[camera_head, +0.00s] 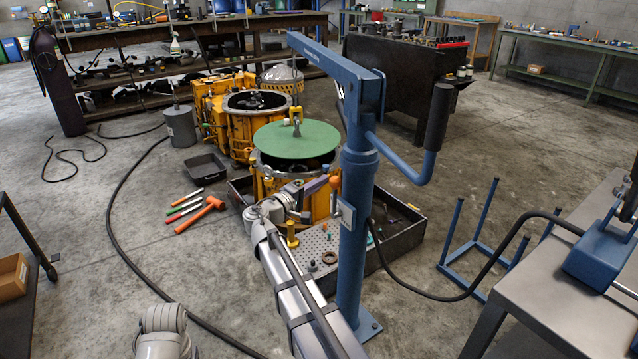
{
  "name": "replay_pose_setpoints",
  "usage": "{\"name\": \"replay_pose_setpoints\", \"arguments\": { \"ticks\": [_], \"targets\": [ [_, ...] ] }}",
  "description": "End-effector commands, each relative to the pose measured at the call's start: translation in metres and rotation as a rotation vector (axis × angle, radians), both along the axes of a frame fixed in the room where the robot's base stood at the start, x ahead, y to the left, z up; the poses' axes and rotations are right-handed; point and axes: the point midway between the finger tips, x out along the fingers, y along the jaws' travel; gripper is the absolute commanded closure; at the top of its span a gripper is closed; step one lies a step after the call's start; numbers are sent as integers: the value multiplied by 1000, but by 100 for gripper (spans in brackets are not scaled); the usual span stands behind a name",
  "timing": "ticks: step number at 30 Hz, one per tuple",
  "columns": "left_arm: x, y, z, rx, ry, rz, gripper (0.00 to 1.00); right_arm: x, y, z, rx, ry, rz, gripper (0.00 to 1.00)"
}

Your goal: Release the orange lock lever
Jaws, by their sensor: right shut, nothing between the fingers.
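A small orange piece (335,182), which looks like the lock lever, shows beside the blue crane post, on the near side of the yellow transmission housing (268,181). The post hides part of its surroundings. My right arm reaches up from the bottom of the view, and my right gripper (317,185) is at its far end, close to the orange piece. The gripper is shut and empty. I cannot tell whether it touches the piece. A green round plate (296,140) hangs from the hoist over the housing. My left gripper is out of view; only part of my left arm shows at the bottom.
The blue crane (356,215) stands right of my right arm. A dark, low-walled tray (400,245) surrounds the housing. An orange mallet (200,215) and other tools lie on the floor at left. A grey table (575,290) stands at right. A black hose crosses the floor.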

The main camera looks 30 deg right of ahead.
Motion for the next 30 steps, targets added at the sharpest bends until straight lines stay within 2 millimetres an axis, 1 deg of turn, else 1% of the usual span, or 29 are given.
{"name": "replay_pose_setpoints", "arguments": {
  "ticks": [3,13,17,23,30],
  "targets": [
    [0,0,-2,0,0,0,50,-5,0,0,2,-30,0,100],
    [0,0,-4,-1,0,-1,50,-11,-1,0,5,-82,-1,100],
    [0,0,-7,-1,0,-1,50,-17,-1,0,7,-126,-1,100],
    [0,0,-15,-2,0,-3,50,-34,-3,-2,17,-249,-1,100],
    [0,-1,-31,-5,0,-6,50,-61,-5,-9,34,-473,-1,100]
  ]
}}
